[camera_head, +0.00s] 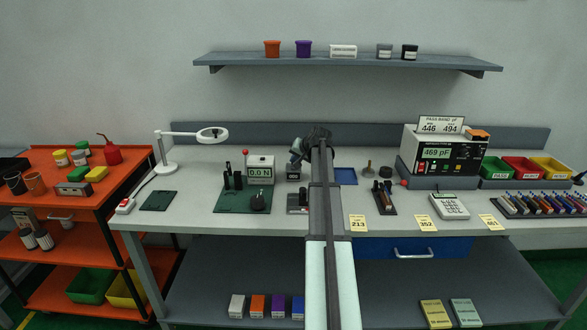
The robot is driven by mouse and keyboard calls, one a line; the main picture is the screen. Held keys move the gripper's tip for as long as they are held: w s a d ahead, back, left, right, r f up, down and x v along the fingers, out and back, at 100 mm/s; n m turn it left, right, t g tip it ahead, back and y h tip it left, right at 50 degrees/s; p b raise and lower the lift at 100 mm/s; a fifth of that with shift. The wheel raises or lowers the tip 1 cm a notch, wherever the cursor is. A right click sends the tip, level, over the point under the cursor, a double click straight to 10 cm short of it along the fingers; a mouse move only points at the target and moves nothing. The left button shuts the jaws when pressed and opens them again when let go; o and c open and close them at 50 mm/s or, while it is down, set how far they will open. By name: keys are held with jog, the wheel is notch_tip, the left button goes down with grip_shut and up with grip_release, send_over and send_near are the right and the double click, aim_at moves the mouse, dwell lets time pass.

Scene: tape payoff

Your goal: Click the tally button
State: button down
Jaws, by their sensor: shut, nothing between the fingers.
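A small dark counter box (293,175) with a light number display stands on the workbench (200,185), left of my arm. It looks like the tally counter. My gripper (294,163) is shut and empty, with its fingers pointing down just above the top of this box. I cannot tell whether the fingertips touch it. The button is not clear to see, as my gripper covers the top of the box.
A blue tray (345,177) lies to the right. A meter reading 469 pF (440,150) and coloured bins (525,168) stand further right. A shelf (350,63) hangs above.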

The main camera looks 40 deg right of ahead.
jog(key=shift+f, duration=0.2)
jog(key=shift+f, duration=0.25)
jog(key=shift+f, duration=0.45)
dwell(1.3)
jog(key=shift+r, duration=0.9)
jog(key=shift+r, duration=0.1)
jog(key=shift+r, duration=2.4)
